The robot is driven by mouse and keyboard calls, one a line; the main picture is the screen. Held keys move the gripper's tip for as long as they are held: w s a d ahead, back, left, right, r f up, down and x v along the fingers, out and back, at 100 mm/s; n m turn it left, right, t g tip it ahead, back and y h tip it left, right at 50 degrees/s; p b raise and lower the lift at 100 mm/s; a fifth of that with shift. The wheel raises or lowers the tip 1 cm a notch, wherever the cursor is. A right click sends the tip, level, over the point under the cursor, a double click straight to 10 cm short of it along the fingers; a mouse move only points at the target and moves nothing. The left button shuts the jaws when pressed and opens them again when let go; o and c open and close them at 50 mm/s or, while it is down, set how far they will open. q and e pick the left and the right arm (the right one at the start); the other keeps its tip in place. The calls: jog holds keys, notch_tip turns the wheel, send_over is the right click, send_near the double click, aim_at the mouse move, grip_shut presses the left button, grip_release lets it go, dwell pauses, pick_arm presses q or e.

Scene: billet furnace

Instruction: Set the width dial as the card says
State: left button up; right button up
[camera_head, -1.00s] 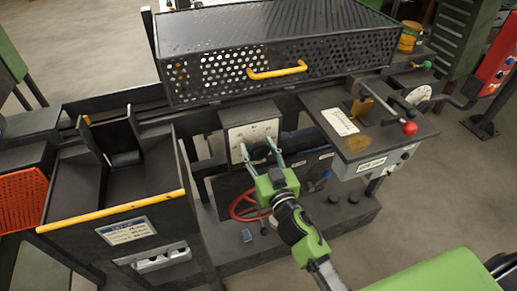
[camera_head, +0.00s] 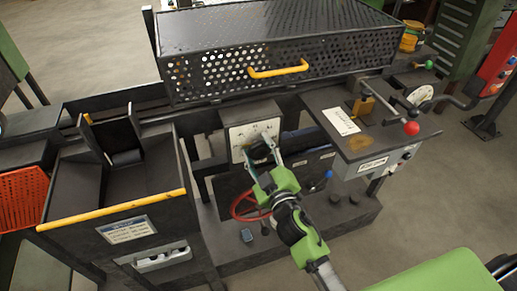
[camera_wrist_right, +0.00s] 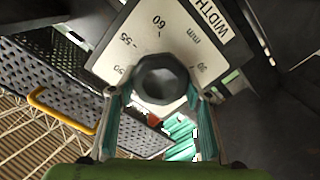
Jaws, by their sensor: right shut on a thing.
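The width dial is a white plate (camera_head: 236,133) on the front of the machine, with a dark faceted knob at its centre. In the right wrist view the knob (camera_wrist_right: 162,78) sits between my fingers; numbers including 55 and 60, "mm" and a WIDTH label (camera_wrist_right: 205,15) show around it. My right gripper (camera_head: 258,147) is shut on the knob; its fingertips (camera_wrist_right: 155,92) lie on either side. A small red-orange spot (camera_wrist_right: 154,120) shows below the knob; I cannot tell what it belongs to. A white card (camera_head: 340,121) lies on the right-hand top; its text is unreadable. My left gripper is not in view.
A perforated guard (camera_head: 280,68) with a yellow handle (camera_head: 278,70) stands above the dial. A red handwheel (camera_head: 243,205) is below, partly behind my gripper. A red-knobbed lever (camera_head: 411,129) stands right. A labelled bin front (camera_head: 126,229) is at left.

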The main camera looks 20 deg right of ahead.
jog(key=shift+n, duration=0.6)
jog(key=o, duration=1.1)
jog(key=s, duration=1.2)
jog(key=shift+d, duration=0.2)
